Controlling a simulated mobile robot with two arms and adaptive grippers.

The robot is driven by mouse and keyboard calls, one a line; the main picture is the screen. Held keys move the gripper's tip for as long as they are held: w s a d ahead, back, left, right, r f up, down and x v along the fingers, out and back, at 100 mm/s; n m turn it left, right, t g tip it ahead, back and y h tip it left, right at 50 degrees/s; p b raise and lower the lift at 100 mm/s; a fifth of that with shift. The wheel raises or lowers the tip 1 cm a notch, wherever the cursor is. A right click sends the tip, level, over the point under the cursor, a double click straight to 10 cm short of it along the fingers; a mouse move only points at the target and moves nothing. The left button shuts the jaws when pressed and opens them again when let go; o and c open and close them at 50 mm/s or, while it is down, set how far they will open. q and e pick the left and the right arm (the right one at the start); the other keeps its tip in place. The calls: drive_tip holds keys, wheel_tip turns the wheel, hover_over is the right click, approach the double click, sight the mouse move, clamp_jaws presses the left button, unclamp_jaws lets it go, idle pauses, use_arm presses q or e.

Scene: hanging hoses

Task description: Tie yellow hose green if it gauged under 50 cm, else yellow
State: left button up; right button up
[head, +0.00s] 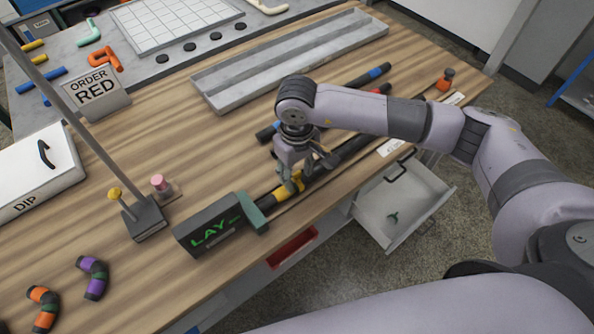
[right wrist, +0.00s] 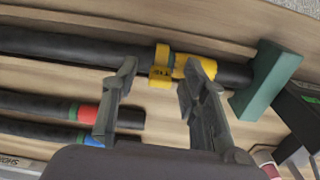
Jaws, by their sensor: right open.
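The yellow hose is a black hose with a yellow band (head: 287,191); it lies along the table's front edge, one end by the dark green block (head: 251,213) of the gauge. In the right wrist view this hose (right wrist: 80,46) runs across the top, with a yellow loop and lettered tab (right wrist: 160,76) around it beside the band. The gauge (head: 212,229) display reads "LAY" with dashes. My right gripper (head: 308,175) is open above the hose; in the right wrist view its fingers are apart with the tab between them. My left gripper is not in view.
Hoses with red (right wrist: 84,115) and blue (right wrist: 93,139) bands lie beside it. A long grey tray (head: 222,98) lies behind. A sign (head: 97,92) reads "ORDER RED". A stand (head: 146,219) is left of the gauge.

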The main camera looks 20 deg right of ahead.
drive_tip(key=shift+r, duration=0.1)
wheel_tip(320, 180, up, 12)
idle(0.5)
